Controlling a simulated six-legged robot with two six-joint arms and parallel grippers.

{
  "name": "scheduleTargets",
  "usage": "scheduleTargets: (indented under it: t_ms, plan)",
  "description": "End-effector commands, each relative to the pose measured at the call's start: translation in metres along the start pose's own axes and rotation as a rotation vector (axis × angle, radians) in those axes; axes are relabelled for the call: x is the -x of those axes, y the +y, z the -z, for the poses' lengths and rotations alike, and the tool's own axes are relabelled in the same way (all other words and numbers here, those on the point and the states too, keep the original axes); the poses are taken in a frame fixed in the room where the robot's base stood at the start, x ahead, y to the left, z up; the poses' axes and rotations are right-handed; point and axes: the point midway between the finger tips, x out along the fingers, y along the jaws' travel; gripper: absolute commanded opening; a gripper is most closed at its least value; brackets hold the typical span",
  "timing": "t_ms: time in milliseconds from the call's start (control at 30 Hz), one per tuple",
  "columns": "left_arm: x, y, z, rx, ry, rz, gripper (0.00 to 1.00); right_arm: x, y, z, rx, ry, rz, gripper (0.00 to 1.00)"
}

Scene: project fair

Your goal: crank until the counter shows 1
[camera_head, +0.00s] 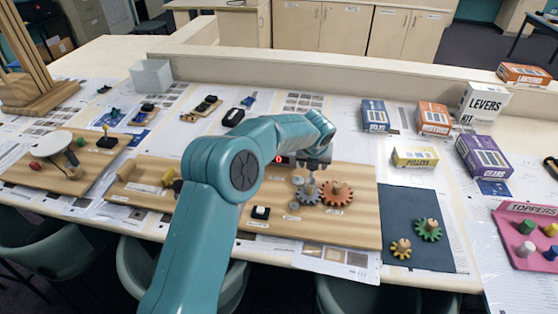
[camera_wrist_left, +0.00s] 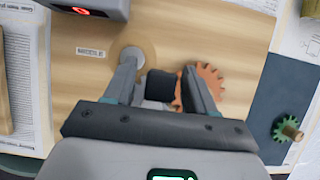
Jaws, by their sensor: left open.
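The counter (camera_head: 278,159) is a dark box on the wooden board, with a red digit that looks like 0. Its red display also shows at the top of the left wrist view (camera_wrist_left: 82,11). My left gripper (camera_head: 312,175) is over the board beside an orange-red gear (camera_head: 337,193) and a grey gear (camera_head: 306,194). In the left wrist view my left gripper (camera_wrist_left: 160,82) is open, with a dark knob-like part (camera_wrist_left: 160,84) between its fingers. I cannot tell whether either finger touches it. The orange gear (camera_wrist_left: 211,80) is partly hidden behind the right finger. My right gripper is not in view.
Kit boxes (camera_head: 484,158) stand farther right, near a pink tray (camera_head: 510,216). My left arm hides part of the board.

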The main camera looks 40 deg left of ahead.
Motion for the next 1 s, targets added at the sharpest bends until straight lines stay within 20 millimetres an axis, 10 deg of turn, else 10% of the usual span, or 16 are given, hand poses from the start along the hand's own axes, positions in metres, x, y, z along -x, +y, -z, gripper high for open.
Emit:
scheduleTargets:
  t_ms: [167, 1000]
  plan:
    - [0.0003, 0.0002, -0.0001, 0.000, 0.000, 0.000, 0.10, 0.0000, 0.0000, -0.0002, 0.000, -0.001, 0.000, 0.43]
    - [-0.0007, 0.0006, -0.0001, 0.000, -0.001, 0.000, 0.09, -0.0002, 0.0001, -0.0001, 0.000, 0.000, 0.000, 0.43]
